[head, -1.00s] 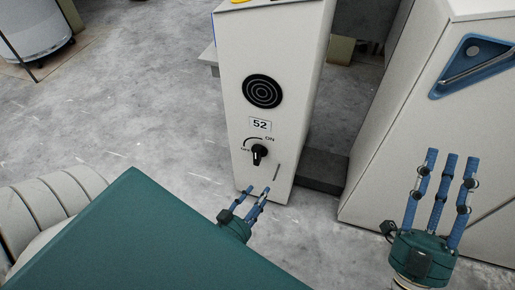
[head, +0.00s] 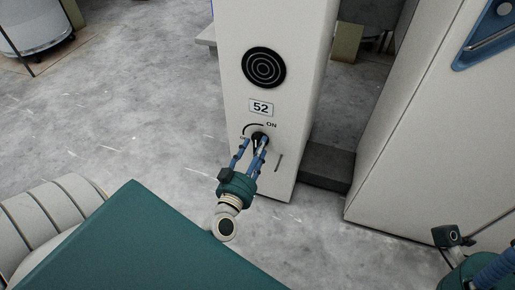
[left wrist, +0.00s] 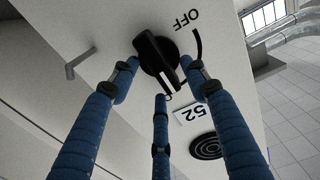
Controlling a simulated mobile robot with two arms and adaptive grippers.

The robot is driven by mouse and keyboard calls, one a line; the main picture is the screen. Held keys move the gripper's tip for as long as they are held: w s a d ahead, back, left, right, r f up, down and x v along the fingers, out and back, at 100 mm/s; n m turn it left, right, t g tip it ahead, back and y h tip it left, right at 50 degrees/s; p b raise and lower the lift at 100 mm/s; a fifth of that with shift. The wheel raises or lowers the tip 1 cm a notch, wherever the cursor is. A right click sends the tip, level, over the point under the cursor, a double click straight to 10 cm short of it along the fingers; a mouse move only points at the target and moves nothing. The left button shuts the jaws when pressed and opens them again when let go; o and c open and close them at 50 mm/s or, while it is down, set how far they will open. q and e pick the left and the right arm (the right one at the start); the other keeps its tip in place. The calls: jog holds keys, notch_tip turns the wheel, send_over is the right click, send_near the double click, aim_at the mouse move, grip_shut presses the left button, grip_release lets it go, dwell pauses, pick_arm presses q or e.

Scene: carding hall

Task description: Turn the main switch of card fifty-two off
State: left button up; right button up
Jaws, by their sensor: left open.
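The main switch, a black rotary knob (head: 262,138), is on the cream panel below the number plate 52 (head: 261,107). In the left wrist view the knob (left wrist: 152,52) has a white mark pointing down, away from the OFF label (left wrist: 181,19) and toward lettering largely hidden by a finger. In the head view ON shows and OFF is partly covered. My left gripper (head: 251,147) is open, its three blue fingers around the knob; I cannot tell whether they touch it. My right gripper (head: 488,272) is cut off at the bottom right corner, fingers mostly out of view.
A round black grille (head: 264,67) is above the number plate. A small metal handle (left wrist: 83,60) sticks out beside the knob. A large cream cabinet (head: 410,140) stands to the right, with a dark block (head: 326,165) between. Grey floor (head: 150,100) is open at left.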

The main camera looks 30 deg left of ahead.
pick_arm(q)
jog(key=shift+w+a, duration=0.15)
jog(key=shift+w, duration=0.45)
grip_shut()
